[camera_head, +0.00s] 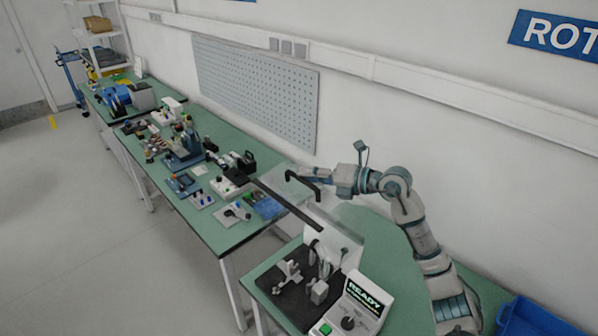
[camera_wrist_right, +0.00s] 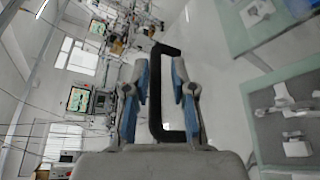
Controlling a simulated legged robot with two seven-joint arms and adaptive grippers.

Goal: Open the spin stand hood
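The spin stand (camera_head: 296,302) stands on the near green table, with grey fixtures on a dark base and a white upright panel (camera_head: 336,238) behind them. A long black bar (camera_head: 288,204) slants up and left from this panel. A bent black handle (camera_head: 305,176) shows beyond the bar, beside my right gripper (camera_head: 325,182). In the right wrist view the handle (camera_wrist_right: 155,95) runs between the two fingers of my right gripper (camera_wrist_right: 160,75). The fingers stand apart, with a visible gap on the handle's right side. The hood's clear panels are hard to make out. My left gripper is not in view.
A control box (camera_head: 357,304) with a lit "READY" screen stands right of the stand. A long green table (camera_head: 215,228) with several tools and devices lies to the left. A blue bin (camera_head: 535,318) is at the lower right. A pegboard (camera_head: 256,90) hangs on the wall.

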